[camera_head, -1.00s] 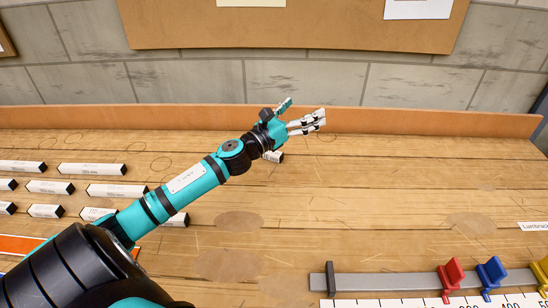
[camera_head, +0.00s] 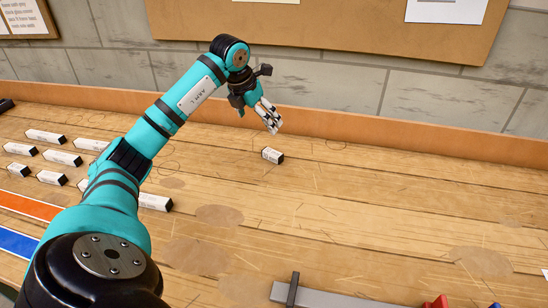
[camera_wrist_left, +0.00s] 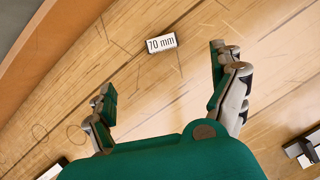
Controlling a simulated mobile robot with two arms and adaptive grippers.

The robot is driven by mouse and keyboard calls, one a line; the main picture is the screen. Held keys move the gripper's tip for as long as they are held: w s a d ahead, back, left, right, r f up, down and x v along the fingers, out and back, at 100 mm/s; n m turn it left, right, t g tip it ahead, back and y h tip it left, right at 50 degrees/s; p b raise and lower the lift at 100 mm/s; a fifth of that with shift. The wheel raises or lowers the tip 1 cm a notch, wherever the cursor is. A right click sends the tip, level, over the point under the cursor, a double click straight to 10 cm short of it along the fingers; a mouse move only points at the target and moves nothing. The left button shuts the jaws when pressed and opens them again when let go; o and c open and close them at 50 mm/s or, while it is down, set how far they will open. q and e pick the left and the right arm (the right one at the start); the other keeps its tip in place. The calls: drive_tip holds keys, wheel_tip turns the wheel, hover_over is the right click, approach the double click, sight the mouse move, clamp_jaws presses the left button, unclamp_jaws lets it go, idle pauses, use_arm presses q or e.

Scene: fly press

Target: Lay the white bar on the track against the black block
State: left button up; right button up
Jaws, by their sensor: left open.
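A short white bar (camera_head: 272,155) with a dark end lies alone on the wooden bench; in the left wrist view its label (camera_wrist_left: 162,43) reads "70 mm". Several other white bars (camera_head: 62,157) lie in rows at left. The grey track (camera_head: 345,302) is at the bottom edge, partly cut off, with the black block (camera_head: 292,289) near its left end. My left gripper (camera_head: 269,119) is open and empty above and behind the lone bar, fingers pointing down. In the left wrist view its fingers (camera_wrist_left: 162,78) are spread, with the bar ahead between them. My right gripper is out of view.
A low wooden rim (camera_head: 400,135) runs along the bench's back, before a grey wall. A red piece (camera_head: 437,302) shows on the track at the bottom edge. Orange (camera_head: 28,205) and blue strips lie at far left. The bench between bar and track is clear.

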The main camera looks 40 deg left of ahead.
use_arm(q)
hover_over(272, 152)
drive_tip(key=s, duration=0.3)
drive_tip(key=f, duration=0.6)
drive_tip(key=f+p, duration=0.1)
drive_tip(key=f, duration=0.2)
drive_tip(key=shift+w+d+f, duration=0.2)
drive_tip(key=shift+w+f, duration=0.2)
drive_tip(key=shift+f, duration=0.3)
drive_tip(key=p+x, duration=0.1)
drive_tip(key=x, duration=0.4)
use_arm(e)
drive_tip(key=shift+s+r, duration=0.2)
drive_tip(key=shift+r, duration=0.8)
use_arm(q)
drive_tip(key=shift+c, duration=0.2)
drive_tip(key=c, duration=1.3)
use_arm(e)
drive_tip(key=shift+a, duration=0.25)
use_arm(q)
drive_tip(key=shift+r, duration=0.15)
